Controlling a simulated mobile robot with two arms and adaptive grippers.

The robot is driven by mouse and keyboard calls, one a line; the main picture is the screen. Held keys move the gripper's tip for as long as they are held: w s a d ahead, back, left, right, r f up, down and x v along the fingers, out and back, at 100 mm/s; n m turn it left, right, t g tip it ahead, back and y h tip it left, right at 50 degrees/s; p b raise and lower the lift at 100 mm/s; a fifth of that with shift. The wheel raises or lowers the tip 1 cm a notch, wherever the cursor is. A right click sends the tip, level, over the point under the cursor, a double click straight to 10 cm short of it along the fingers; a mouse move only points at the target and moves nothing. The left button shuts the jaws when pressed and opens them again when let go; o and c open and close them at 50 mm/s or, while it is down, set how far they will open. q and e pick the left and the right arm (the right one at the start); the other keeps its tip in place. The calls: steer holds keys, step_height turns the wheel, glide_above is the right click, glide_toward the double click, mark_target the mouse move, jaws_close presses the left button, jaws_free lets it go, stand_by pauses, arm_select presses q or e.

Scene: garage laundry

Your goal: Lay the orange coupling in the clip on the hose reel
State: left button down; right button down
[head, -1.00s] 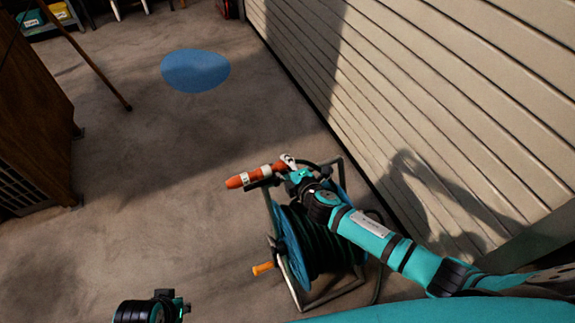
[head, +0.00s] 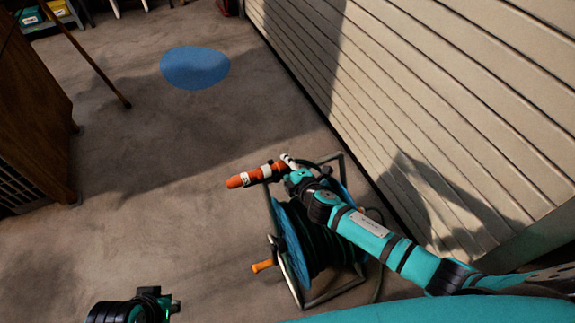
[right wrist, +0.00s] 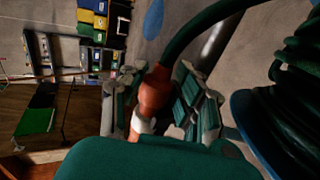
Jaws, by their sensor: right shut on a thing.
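The orange coupling (head: 240,180) has a pale band and lies nearly level above the top left of the hose reel (head: 288,238). My right gripper (head: 291,174) is shut on it near its right end. In the right wrist view the coupling (right wrist: 155,92) sits between the two fingers of my right gripper (right wrist: 160,100), with the dark green hose (right wrist: 205,28) running from it. The clip is too small or hidden to make out, so I cannot tell whether the coupling touches it. My left gripper (head: 168,305) is at the bottom left, away from the reel; its jaws are unclear.
The reel has a metal frame (head: 297,285) and an orange crank handle (head: 262,266) on its left. A slatted wall (head: 430,110) stands close on the right. A wooden cabinet (head: 30,120) is at the left. The floor around the blue patch (head: 195,68) is clear.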

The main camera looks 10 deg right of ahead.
steer(key=c, duration=0.9)
jaws_free()
steer(key=shift+s+d, duration=0.1)
steer(key=shift+s, duration=0.35)
steer(key=v, duration=1.1)
steer(key=shift+r, duration=0.35)
